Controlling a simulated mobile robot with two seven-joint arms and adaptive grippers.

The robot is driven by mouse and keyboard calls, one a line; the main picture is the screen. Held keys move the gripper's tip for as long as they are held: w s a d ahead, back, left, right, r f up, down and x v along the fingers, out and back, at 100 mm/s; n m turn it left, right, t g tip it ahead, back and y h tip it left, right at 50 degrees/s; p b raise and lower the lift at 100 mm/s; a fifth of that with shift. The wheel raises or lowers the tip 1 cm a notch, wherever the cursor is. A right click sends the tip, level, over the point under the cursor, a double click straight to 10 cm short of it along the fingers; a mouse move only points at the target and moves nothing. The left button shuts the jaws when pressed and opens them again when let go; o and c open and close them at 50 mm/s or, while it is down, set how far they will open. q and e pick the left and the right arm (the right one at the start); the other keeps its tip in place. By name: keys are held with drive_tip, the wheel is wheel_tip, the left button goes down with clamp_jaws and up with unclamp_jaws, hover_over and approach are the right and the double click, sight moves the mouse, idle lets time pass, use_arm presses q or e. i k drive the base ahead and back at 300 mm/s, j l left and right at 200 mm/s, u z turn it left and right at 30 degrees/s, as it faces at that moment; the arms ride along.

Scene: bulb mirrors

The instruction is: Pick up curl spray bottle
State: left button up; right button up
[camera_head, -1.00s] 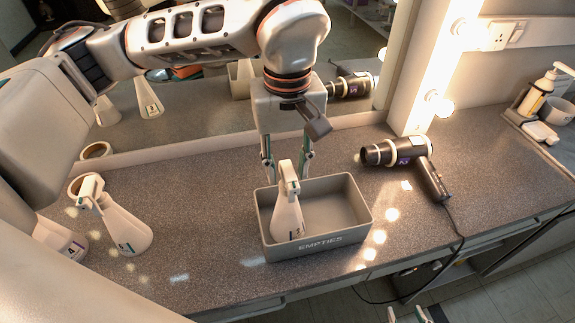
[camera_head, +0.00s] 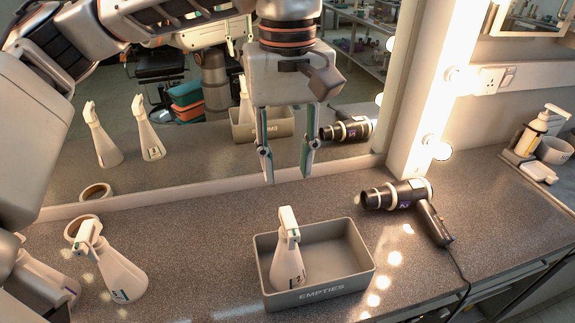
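A white spray bottle (camera_head: 287,266) stands in the left part of the grey bin marked EMPTIES (camera_head: 350,285). A second white spray bottle (camera_head: 121,272) stands on the counter at the left. A third (camera_head: 48,277) is behind my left arm at the left edge, partly hidden. Their labels are too small to read, so I cannot tell which is the curl one. My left gripper (camera_head: 287,172) is above and behind the bin, pointing down. Its two fingers are apart with nothing between them. My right gripper is out of view.
A black hair dryer (camera_head: 405,195) lies right of the bin, its cord running to the front edge. A tape roll (camera_head: 82,226) is behind the left bottles. The mirror (camera_head: 190,165) along the back reflects the bottles and bin. A pump bottle (camera_head: 532,135) stands far right.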

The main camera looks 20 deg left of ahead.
sight(126, 283)
drive_tip(key=k, duration=1)
